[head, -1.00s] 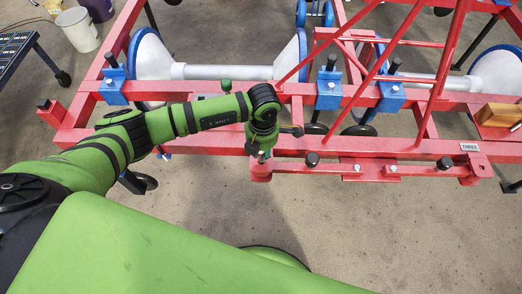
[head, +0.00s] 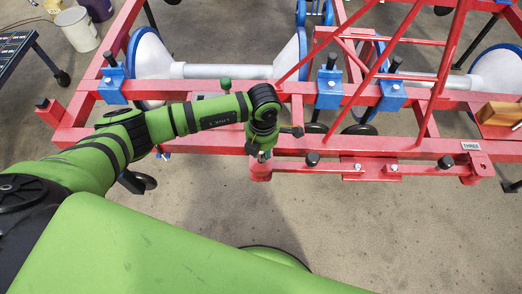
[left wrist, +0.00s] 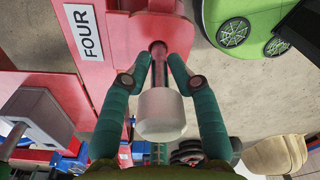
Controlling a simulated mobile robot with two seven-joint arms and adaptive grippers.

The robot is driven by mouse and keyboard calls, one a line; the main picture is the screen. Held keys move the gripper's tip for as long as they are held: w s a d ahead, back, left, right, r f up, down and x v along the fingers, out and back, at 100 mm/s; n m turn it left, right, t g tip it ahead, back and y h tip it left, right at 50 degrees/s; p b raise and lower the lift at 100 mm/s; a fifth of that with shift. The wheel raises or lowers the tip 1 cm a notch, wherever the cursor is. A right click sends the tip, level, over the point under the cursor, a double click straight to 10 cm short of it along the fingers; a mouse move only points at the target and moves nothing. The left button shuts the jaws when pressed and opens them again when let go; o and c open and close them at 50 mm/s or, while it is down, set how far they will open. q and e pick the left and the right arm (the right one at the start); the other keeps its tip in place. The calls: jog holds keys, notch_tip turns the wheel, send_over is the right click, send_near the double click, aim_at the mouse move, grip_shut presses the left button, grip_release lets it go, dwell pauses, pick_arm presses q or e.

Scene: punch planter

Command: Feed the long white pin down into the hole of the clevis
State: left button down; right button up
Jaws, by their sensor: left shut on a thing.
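My left gripper (left wrist: 161,83) is shut on the long white pin (left wrist: 161,115), with a green finger on each side of it. The pin's thick white head points toward the wrist camera. Its thinner shaft runs away toward the red clevis (left wrist: 120,35), and its far end lines up with the hole (left wrist: 157,47). I cannot tell how deep the tip sits in the hole. In the head view my left gripper (head: 262,152) is just above the clevis (head: 261,171) at the front edge of the red frame; the pin is mostly hidden there. My right gripper is not in view.
A label reading FOUR (left wrist: 84,33) is beside the hole. The red frame (head: 400,148) extends right to another bracket with a THREE label (head: 471,147). Black knobs (head: 312,159) stand along the front rail. Open floor (head: 400,235) lies in front.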

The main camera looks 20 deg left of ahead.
pick_arm(q)
jog(key=shift+f+b, duration=0.8)
jog(key=shift+f, duration=0.2)
jog(key=shift+f, duration=0.25)
jog(key=shift+r, duration=0.25)
jog(key=shift+r+p, duration=1)
jog(key=shift+r, duration=0.35)
jog(key=shift+f+b, duration=0.45)
jog(key=shift+f+b, duration=0.45)
jog(key=shift+f, duration=0.1)
jog(key=shift+f+b, duration=0.3)
jog(key=shift+f, duration=0.05)
jog(key=shift+f, duration=0.2)
